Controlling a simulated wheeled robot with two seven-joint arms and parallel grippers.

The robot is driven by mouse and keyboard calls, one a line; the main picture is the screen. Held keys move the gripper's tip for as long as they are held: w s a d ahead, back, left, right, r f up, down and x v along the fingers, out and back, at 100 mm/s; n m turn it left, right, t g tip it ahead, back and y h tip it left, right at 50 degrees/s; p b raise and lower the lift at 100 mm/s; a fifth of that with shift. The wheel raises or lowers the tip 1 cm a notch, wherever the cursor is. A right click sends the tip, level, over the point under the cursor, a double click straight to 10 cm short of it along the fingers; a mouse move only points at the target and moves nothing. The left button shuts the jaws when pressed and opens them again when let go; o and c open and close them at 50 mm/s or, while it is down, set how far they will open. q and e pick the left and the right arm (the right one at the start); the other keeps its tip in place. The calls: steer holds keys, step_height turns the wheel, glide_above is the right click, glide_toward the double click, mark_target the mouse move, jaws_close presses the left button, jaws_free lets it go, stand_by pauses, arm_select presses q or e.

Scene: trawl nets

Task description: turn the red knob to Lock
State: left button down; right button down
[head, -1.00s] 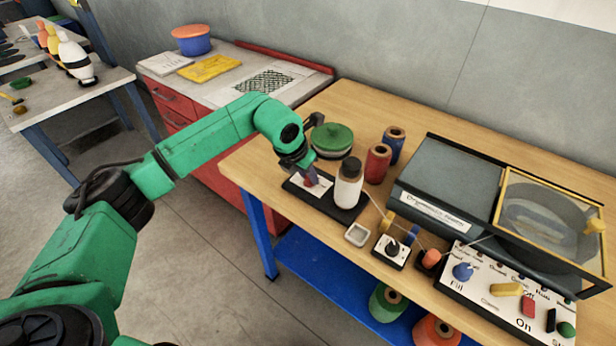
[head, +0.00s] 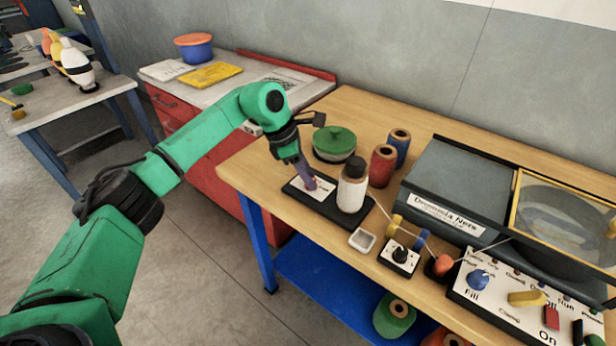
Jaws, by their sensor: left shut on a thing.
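My left gripper (head: 309,183) reaches down over the plate from above and is shut on the knob. Its fingers cover most of the knob, and the knob's pointing direction and the plate's lettering cannot be read. My right gripper is not in view.
A green lidded pot (head: 334,142), a red spool (head: 382,166) and a blue spool (head: 399,146) stand behind the base. A control panel (head: 500,308) and a machine (head: 448,190) fill the right.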

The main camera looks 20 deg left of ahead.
arm_select(q)
steer(key=shift+w+r+m, duration=0.1)
steer(key=shift+r+m, duration=0.05)
steer(key=shift+m, duration=0.35)
steer(key=c, duration=0.6)
jaws_free()
steer(key=b+v, duration=0.1)
steer(key=v, duration=1.3)
steer(key=shift+w+a+r, duration=0.15)
steer(key=shift+a+r, duration=0.1)
steer(key=shift+a, duration=0.05)
steer(key=shift+f, duration=0.1)
